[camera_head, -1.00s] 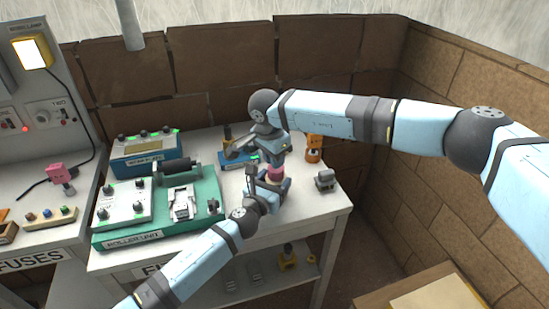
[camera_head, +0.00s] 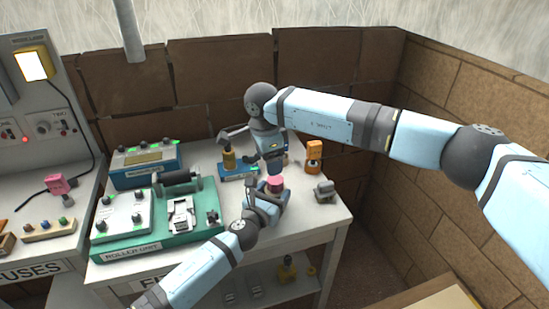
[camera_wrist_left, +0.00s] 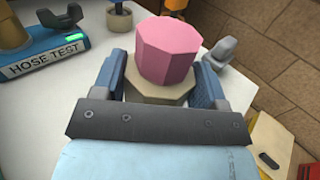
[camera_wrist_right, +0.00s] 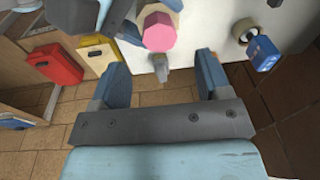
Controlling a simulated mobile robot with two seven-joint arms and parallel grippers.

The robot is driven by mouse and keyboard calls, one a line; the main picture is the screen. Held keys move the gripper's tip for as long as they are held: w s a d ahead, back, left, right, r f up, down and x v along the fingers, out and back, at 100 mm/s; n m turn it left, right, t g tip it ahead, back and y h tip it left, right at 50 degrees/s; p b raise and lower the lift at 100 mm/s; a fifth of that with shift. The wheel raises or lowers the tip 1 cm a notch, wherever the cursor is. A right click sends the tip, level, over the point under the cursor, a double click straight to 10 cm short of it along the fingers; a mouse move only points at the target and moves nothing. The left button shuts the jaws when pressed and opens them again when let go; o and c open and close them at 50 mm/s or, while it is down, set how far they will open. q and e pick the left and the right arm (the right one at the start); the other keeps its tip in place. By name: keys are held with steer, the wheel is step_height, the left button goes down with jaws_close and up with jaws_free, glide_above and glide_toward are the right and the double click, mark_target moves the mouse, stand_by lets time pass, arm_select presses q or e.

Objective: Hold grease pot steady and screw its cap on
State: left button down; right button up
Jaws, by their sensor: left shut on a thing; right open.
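The grease pot (camera_wrist_left: 155,93) is a tan faceted body that shows between the fingers of my left gripper (camera_wrist_left: 162,80). A pink faceted cap (camera_wrist_left: 168,48) sits on top of it. In the head view the pink cap (camera_head: 276,182) shows above my left gripper (camera_head: 266,194) near the table's front right. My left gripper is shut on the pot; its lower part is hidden. My right gripper (camera_wrist_right: 164,72) is open and empty, behind and above the cap in the head view. The cap (camera_wrist_right: 160,32) lies beyond its fingers in the right wrist view.
A grey clamp-like part (camera_head: 325,190) stands right of the pot, and an orange object (camera_head: 314,152) stands behind it. The hose test unit (camera_head: 238,172) and green roller unit (camera_head: 160,245) are to the left. Brick walls close the back and right.

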mark_target(276, 179)
steer(key=m, duration=0.4)
steer(key=shift+w+d+f+g+y, duration=0.1)
steer(key=shift+w+f+g+y, duration=0.05)
steer(key=shift+g+y, duration=0.15)
steer(key=m, duration=0.2)
steer(key=d+m, duration=0.1)
steer(key=m, duration=0.2)
steer(key=shift+w+d+f+m, duration=0.15)
steer(key=shift+w+d+m, duration=0.05)
steer(key=shift+w+m, duration=0.1)
steer(key=shift+f, duration=4)
steer(key=c, duration=0.9)
steer(key=m, duration=0.3)
